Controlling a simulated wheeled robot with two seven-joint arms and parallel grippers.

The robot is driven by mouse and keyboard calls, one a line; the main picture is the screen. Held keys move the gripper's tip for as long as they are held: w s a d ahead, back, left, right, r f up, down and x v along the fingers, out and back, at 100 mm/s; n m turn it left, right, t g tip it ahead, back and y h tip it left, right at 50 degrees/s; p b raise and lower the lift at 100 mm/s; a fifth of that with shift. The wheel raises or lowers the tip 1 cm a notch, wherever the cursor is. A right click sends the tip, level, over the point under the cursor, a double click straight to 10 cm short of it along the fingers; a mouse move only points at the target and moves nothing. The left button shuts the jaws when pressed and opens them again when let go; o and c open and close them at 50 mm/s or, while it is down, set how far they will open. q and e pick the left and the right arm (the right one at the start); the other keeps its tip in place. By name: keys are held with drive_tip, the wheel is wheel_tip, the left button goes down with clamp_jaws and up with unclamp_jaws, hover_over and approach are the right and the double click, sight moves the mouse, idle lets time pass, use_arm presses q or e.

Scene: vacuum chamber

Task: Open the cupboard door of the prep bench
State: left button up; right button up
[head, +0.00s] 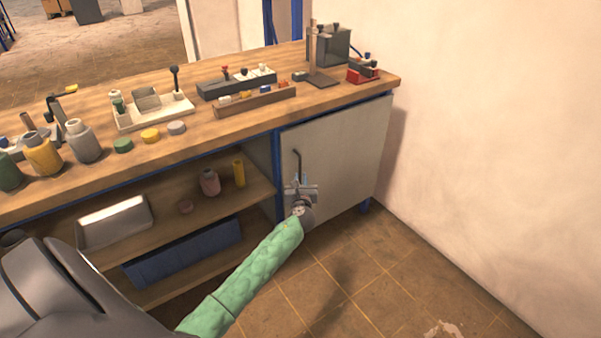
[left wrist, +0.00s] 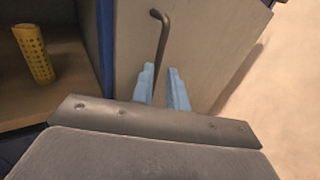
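The cupboard door (head: 345,150) of the prep bench is a pale grey panel under the right end of the worktop, and it looks shut. Its dark bar handle (head: 297,160) stands upright near the door's left edge. My left gripper (head: 300,186) is at the handle's lower part, in front of the door. In the left wrist view its two light blue fingers (left wrist: 164,78) are apart, with the handle (left wrist: 161,45) running down between them, nearer the left finger. A gap shows on the right side, and contact cannot be told. My right gripper is out of view.
Open shelves left of the door hold a grey tray (head: 115,222), a blue bin (head: 183,252), a pink bottle (head: 210,183) and a yellow cylinder (head: 239,173). The worktop (head: 205,128) carries jars and tools. The tiled floor before the door is clear; a wall (head: 480,120) stands right.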

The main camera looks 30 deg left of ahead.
sight(300, 168)
use_arm(q)
drive_tip(key=x, duration=0.7)
drive_tip(key=shift+w+a, duration=0.1)
drive_tip(key=shift+a, duration=0.05)
clamp_jaws()
